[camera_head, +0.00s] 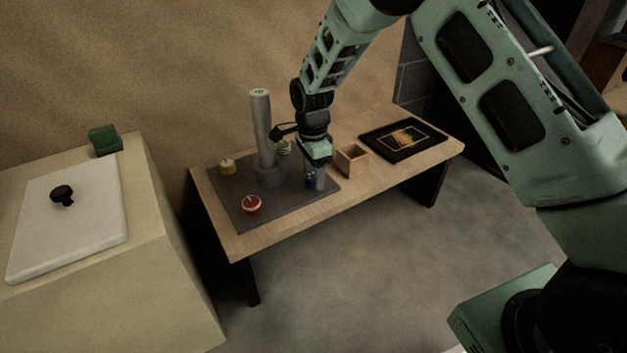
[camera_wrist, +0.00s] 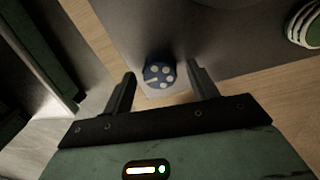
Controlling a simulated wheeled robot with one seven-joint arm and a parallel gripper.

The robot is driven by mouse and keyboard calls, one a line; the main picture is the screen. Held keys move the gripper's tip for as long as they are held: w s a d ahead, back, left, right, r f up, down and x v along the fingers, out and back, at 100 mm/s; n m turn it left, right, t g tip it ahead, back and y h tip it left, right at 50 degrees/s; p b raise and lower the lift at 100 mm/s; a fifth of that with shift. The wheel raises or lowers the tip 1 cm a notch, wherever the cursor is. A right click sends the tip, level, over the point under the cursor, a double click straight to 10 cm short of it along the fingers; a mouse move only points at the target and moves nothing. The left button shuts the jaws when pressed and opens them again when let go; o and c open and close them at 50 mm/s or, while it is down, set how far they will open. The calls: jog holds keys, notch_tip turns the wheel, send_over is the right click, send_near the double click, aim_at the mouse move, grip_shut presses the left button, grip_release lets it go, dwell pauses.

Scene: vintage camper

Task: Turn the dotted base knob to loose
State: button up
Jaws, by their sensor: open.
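The dotted knob (camera_wrist: 159,74) is blue with white dots and a short white line mark on its top. It sits at the near right part of the dark grey base plate (camera_head: 230,196). In the wrist view it lies between the tips of my gripper (camera_wrist: 160,84), with a gap on each side. My gripper (camera_head: 315,176) is open and points down over the knob, whose blue side partly shows in the head view. A grey post (camera_head: 262,130) stands upright on the plate behind.
A red knob (camera_head: 251,205), a yellow knob (camera_head: 228,166) and a green striped knob (camera_head: 284,147) are on the plate. A small wooden box (camera_head: 351,160) stands just right of my gripper. A black tray (camera_head: 403,140) lies farther right on the wooden table (camera_head: 290,222).

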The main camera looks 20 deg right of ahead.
jog(key=shift+f, duration=0.35)
jog(key=c, duration=1)
